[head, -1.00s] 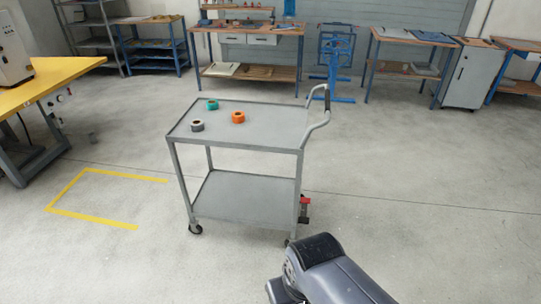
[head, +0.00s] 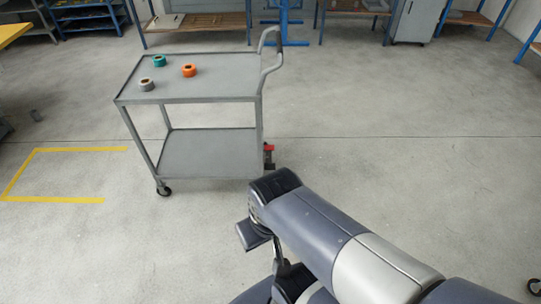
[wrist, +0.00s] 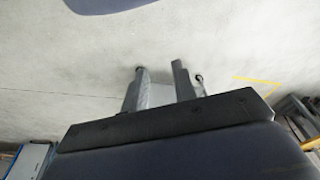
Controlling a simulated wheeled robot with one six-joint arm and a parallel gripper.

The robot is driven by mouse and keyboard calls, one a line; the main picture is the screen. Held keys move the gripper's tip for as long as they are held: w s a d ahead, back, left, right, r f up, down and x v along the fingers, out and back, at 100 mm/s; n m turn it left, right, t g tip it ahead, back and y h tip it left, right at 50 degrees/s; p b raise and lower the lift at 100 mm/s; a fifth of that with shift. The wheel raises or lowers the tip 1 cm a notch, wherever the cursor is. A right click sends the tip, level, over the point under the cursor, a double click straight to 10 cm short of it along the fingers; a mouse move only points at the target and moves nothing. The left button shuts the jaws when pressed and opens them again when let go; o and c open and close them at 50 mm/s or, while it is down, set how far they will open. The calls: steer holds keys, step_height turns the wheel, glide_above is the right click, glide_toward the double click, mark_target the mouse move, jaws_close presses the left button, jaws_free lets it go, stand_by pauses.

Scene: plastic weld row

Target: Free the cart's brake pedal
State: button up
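The grey two-shelf cart (head: 215,90) stands left of centre in the head view. Its red brake pedal (head: 268,149) sits low at the cart's right end, near the floor, just beyond my arm. The pedal is small here, and I cannot tell whether it is up or pressed down. My gripper (wrist: 158,72) shows in the wrist view with its two fingers apart and only floor between them. In the head view my arm reaches up from the lower right, and its fingers are not clearly visible. The gripper is apart from the pedal.
A yellow floor marking (head: 75,149) is left of the cart. Workbenches (head: 195,22) line the back. The floor right of the cart is clear.

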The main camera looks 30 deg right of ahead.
steer(key=w+a+f+b, duration=0.1)
steer(key=f, duration=0.1)
steer(key=w+a+f+m+g+y+b, duration=0.1)
steer(key=f+b, duration=0.1)
steer(key=w+a+f+m+g+y+b, duration=0.1)
steer(key=w+f+b, duration=0.1)
steer(key=shift+a+f, duration=0.1)
steer(key=shift+a, duration=0.1)
jaws_close()
steer(key=w+a+f+m+y+b, duration=0.35)
steer(key=w+f+b, duration=0.25)
steer(key=f, duration=0.5)
steer(key=w+a+f+m+g+y+b, duration=0.1)
steer(key=w+a+f+m+y+b, duration=0.25)
steer(key=w+f, duration=0.5)
steer(key=w+a+f+m+y+b, duration=0.15)
steer(key=w+f+m+b, duration=0.25)
steer(key=f+b, duration=0.6)
steer(key=d+f+m+t+b, duration=0.1)
steer(key=f+m+t+b, duration=0.3)
steer(key=f, duration=2)
steer(key=w+d+f+m+t+y+b, duration=0.1)
steer(key=f+m+t+b, duration=0.3)
steer(key=f, duration=1.9)
steer(key=d+m+b, duration=0.1)
steer(key=m+b, duration=0.3)
steer(key=m, duration=0.2)
steer(key=shift+w+f+t, duration=0.15)
steer(key=shift+f+t, duration=0.25)
